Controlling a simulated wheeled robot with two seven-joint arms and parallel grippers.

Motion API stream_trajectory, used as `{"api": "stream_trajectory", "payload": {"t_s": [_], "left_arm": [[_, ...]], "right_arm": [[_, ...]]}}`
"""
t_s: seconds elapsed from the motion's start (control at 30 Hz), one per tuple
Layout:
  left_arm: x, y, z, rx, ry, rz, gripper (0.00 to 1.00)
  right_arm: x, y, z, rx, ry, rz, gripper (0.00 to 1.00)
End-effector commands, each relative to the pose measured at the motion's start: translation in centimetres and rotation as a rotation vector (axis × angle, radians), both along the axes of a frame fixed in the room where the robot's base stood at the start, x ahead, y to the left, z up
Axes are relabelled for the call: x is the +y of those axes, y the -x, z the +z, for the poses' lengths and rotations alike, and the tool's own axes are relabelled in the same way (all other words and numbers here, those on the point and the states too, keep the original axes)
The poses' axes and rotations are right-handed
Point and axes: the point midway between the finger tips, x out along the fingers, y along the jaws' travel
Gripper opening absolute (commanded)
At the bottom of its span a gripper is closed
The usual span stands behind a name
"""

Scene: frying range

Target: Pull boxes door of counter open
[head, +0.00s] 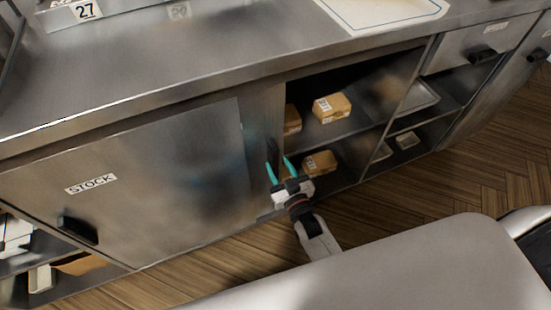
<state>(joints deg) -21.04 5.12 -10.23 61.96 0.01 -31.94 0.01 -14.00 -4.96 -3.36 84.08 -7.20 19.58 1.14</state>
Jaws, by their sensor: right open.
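The steel counter (150,75) has an open compartment right of centre, with brown boxes (331,107) on its upper shelf and another box (320,163) on the lower one. A narrow steel panel (262,115) stands at the compartment's left edge, with a dark handle-like part (272,152) low on it. I cannot tell whether this panel is the boxes door. My right gripper (279,166) is open, its teal fingers apart in front of that dark part and the opening. Nothing shows between the fingers, and contact cannot be told. My left gripper is not in view.
A closed door (140,175) labelled STOCK, with a black handle (78,230), fills the left. Shelves with trays (418,97) lie right of the boxes. A drawer (480,45) sits at the upper right. Wooden floor (390,195) is clear before the counter.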

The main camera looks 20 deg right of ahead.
Motion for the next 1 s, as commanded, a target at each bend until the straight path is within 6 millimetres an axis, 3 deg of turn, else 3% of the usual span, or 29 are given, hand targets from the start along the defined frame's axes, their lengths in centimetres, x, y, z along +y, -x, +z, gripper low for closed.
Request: {"api": "stream_trajectory", "payload": {"t_s": [0.1, 0.3, 0.87, 1.0], "left_arm": [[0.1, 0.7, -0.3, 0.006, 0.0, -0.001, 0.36], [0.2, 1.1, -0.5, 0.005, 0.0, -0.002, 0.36], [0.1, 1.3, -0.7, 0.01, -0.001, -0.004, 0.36], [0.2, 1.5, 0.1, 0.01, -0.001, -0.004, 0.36]], "right_arm": [[-0.2, 2.1, 0.1, 0.001, 0.0, 0.0, 0.42], [-0.3, 3.9, 0.1, -0.002, 0.0, 0.0, 0.42], [-0.3, 4.1, 0.0, -0.001, 0.0, 0.001, 0.42], [-0.1, 4.7, -1.6, 0.071, 0.006, 0.011, 0.42]]}}
